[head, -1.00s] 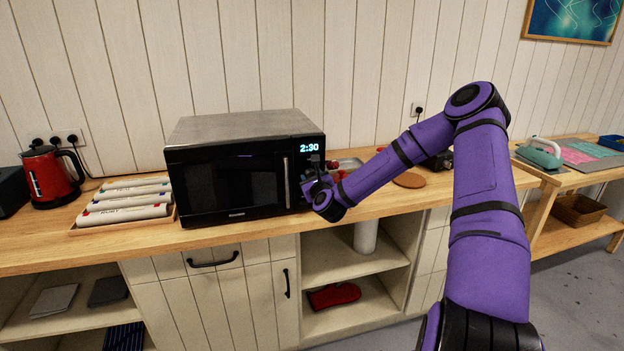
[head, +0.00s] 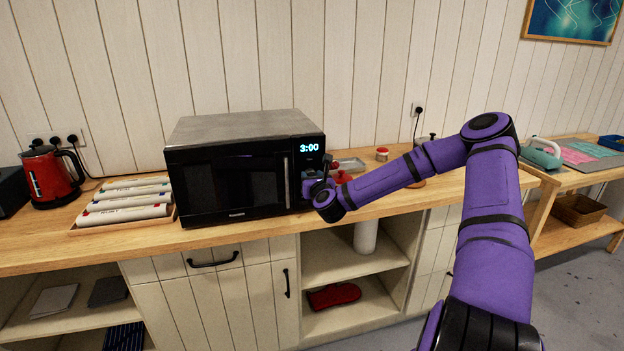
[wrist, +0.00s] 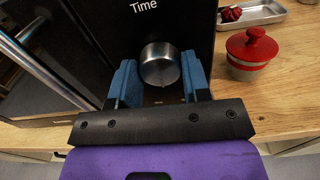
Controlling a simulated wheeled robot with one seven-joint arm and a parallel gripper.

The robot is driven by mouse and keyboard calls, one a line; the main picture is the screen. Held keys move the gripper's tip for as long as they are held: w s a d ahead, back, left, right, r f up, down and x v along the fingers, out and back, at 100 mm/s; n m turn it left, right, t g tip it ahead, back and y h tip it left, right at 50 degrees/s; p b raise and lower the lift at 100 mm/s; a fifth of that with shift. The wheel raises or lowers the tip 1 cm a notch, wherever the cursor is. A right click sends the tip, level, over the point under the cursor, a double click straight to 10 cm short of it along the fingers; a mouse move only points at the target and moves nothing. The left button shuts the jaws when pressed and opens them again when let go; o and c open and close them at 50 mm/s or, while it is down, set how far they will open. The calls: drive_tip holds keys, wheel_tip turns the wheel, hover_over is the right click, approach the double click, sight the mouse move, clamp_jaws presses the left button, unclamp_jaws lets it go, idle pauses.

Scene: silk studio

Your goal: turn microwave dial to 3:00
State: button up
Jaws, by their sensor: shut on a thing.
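The black microwave (head: 235,186) stands on the wooden counter with its door shut. In the wrist view the round metal dial (wrist: 160,63) sits below the word "Time" on the microwave's front panel. The blue fingers of my gripper (wrist: 160,82) are shut on the dial, one on each side. In the head view my gripper (head: 311,184) is at the right end of the microwave's front, and my wrist hides the dial.
A red-lidded jar (wrist: 252,50) and a metal tray (wrist: 255,12) stand close to the microwave's right. A tray of rolled fabric (head: 125,203) and a red kettle (head: 51,175) are on its left. The door handle (head: 287,182) is just left of my gripper.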

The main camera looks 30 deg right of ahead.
drive_tip(key=shift+f, duration=0.1)
drive_tip(key=o, duration=0.9)
drive_tip(key=shift+s, duration=0.1)
drive_tip(key=v, duration=1)
drive_tip(key=shift+s, duration=0.35)
drive_tip(key=shift+a, duration=0.15)
